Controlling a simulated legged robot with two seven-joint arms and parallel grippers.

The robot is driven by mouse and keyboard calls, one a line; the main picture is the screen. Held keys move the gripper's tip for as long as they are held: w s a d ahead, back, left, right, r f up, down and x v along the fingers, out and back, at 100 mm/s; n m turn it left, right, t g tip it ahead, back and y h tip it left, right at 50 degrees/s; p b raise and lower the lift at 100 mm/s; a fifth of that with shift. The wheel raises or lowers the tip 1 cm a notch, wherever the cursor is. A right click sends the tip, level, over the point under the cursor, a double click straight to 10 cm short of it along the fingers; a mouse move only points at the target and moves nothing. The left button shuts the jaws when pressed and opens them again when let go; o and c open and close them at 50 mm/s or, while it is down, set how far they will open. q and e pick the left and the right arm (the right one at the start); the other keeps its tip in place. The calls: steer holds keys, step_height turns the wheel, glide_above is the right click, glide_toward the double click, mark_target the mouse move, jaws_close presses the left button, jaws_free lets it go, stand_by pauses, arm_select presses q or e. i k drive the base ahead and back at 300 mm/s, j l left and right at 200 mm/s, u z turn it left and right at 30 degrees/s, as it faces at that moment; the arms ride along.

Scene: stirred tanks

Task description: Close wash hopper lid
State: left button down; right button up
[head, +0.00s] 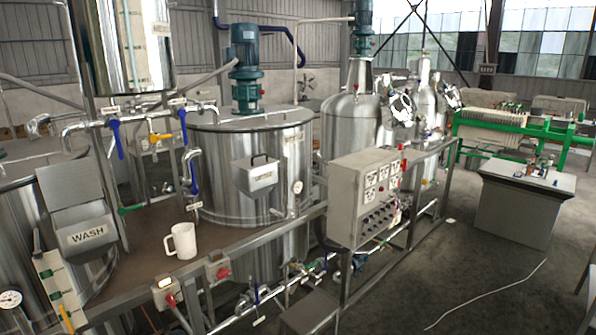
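The wash hopper (86,238) is a grey metal box labelled "WASH" at the left, on the front of a steel tank. Its lid (71,180) is a flat grey panel that stands raised and tilted back behind the hopper's mouth, so the hopper looks open. Neither of my grippers is in view, and no arm of mine shows near the hopper.
A white mug (181,241) stands on the brown deck (140,228) right of the hopper. Pipes with blue-handled valves (117,139) rise behind it. A second hopper (254,175) with a black handle is on the middle tank. A control box (365,195) stands further right.

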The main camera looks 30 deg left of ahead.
mark_target(63, 185)
steer(key=i+u, duration=0.45)
steer(key=i+l+u, duration=0.25)
steer(key=i+u, duration=0.15)
steer(key=i, duration=0.25)
